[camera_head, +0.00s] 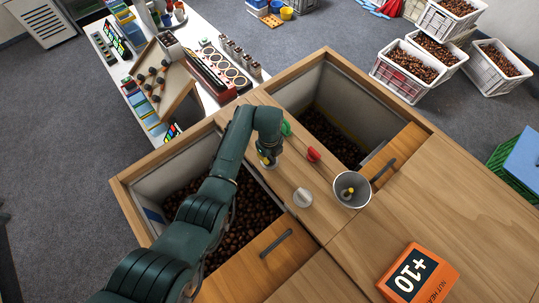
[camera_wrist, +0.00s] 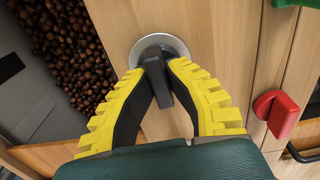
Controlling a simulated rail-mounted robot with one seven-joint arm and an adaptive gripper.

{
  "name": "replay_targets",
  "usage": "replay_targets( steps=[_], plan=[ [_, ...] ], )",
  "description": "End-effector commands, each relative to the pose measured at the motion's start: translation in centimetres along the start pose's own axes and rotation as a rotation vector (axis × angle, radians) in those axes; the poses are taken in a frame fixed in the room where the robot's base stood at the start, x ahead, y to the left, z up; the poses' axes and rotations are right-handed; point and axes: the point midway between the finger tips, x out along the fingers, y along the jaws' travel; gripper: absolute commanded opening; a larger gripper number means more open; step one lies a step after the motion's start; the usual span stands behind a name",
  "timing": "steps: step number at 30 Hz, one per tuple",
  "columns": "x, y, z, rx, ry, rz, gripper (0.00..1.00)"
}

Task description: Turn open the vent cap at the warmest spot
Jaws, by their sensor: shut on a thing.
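My gripper (camera_head: 267,159) is over the wooden strip between the two chestnut bins, at the end of my dark green arm. In the wrist view, its yellow-backed fingers (camera_wrist: 157,64) are shut on the dark grey handle of a vent cap (camera_wrist: 159,88). The cap has a round silver base (camera_wrist: 178,46), partly hidden by the fingers. A red cap (camera_wrist: 277,113) is at the right, and it shows in the head view (camera_head: 313,154). A green cap (camera_head: 286,128) sits farther back, its edge in the wrist view (camera_wrist: 296,3). A pale round cap (camera_head: 302,198) is nearer. No temperature reading is legible.
The left bin (camera_head: 150,172) and right bin (camera_head: 290,92) hold chestnuts, with wooden lids partly open. A metal cup (camera_head: 366,199) with a yellow item inside stands on the wood. An orange box (camera_head: 436,287) marked "+10" lies at the front right. Crates (camera_head: 385,73) stand behind.

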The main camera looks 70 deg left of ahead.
Motion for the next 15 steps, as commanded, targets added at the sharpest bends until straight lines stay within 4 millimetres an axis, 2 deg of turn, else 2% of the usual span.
replay_targets(
  steps=[8, 15],
  plan=[
    [0.18, 0.08, -0.01, -0.152, -0.001, 0.001, 0.00],
    [0.20, 0.10, -0.02, -0.369, -0.001, 0.002, 0.00]
  ],
)
